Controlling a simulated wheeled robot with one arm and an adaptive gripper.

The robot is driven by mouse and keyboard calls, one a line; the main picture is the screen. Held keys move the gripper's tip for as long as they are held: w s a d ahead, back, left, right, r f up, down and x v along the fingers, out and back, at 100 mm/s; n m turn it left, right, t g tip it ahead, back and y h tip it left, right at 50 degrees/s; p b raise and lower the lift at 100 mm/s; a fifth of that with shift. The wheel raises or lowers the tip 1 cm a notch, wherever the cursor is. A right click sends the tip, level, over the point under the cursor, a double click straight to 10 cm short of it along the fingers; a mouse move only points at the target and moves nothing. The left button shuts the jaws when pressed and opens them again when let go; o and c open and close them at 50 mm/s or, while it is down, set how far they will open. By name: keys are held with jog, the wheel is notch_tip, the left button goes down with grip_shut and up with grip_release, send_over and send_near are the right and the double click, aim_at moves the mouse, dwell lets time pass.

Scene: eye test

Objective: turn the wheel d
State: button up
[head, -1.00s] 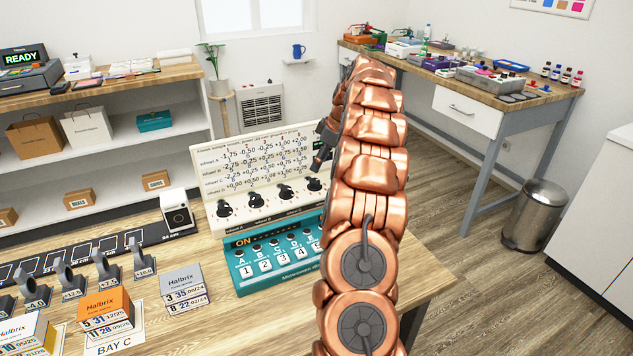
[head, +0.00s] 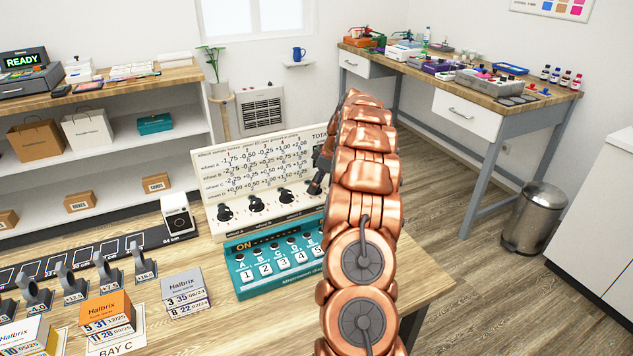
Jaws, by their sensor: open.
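A cream panel (head: 262,160) with rows of numbers stands upright on the wooden table. Three black wheels show along its lower part: the left one (head: 225,212), the second (head: 256,204) and the third (head: 286,196). Wheel D, the fourth and rightmost, is at the dark tips of my gripper (head: 316,186) and is mostly covered by them. My gripper is open, at the panel's lower right, largely hidden behind my copper arm. I cannot tell whether the fingers touch the wheel or stand around it.
A teal box (head: 235,275) with numbered buttons and a lit "ON" stands right in front of the panel. Halbrix boxes, an orange-topped one (head: 106,308) and a grey one (head: 180,285), lie left of it. A white device (head: 176,212) stands left of the panel.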

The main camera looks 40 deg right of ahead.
grip_shut()
dwell(0.5)
